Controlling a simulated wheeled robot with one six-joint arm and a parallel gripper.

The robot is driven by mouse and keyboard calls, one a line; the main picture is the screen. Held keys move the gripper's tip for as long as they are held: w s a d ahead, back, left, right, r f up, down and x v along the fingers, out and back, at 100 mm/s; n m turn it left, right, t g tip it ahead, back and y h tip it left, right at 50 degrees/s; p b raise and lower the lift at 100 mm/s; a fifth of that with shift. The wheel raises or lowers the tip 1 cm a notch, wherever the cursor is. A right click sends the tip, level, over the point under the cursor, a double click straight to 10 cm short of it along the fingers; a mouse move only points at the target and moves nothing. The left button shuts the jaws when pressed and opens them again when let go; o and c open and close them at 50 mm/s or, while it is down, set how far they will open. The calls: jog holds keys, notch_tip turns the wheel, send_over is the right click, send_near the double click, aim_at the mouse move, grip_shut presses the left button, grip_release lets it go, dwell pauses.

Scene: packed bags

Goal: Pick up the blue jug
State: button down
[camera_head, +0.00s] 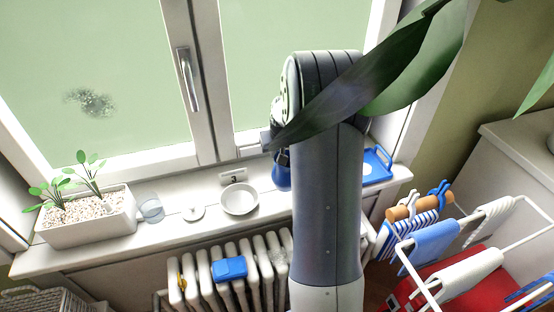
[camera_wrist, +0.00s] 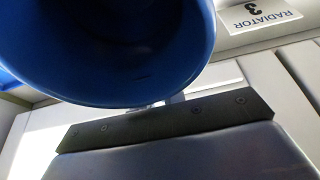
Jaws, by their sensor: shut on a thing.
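The blue jug (camera_head: 282,174) is at the windowsill, left of my arm, which hides part of it. Its wide blue rim and hollow inside fill the upper left of the wrist view (camera_wrist: 120,88). My gripper (camera_wrist: 168,124) is close against the jug and shut on it; a dark bolted part of it crosses the lower wrist view. The fingertips and the exact grip point are hidden. I cannot tell whether the jug's base touches the sill.
The white windowsill (camera_head: 90,250) holds a planter (camera_head: 95,218), a glass (camera_head: 151,210), a white dish (camera_head: 240,199) and a blue tray (camera_head: 388,163). A radiator (camera_head: 205,288) with a blue sponge-like block (camera_head: 230,267) is below. A drying rack (camera_head: 530,205) stands right; large leaves (camera_head: 415,75) cross my arm.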

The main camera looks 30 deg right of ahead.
notch_tip(320, 180, up, 2)
jog(key=shift+s, duration=0.35)
jog(key=s+a+b, duration=0.1)
jog(key=s+b, duration=0.1)
jog(key=s, duration=0.7)
jog(key=s+a+b, duration=0.2)
jog(key=s, duration=0.7)
jog(key=shift+a, duration=0.3)
dwell(0.7)
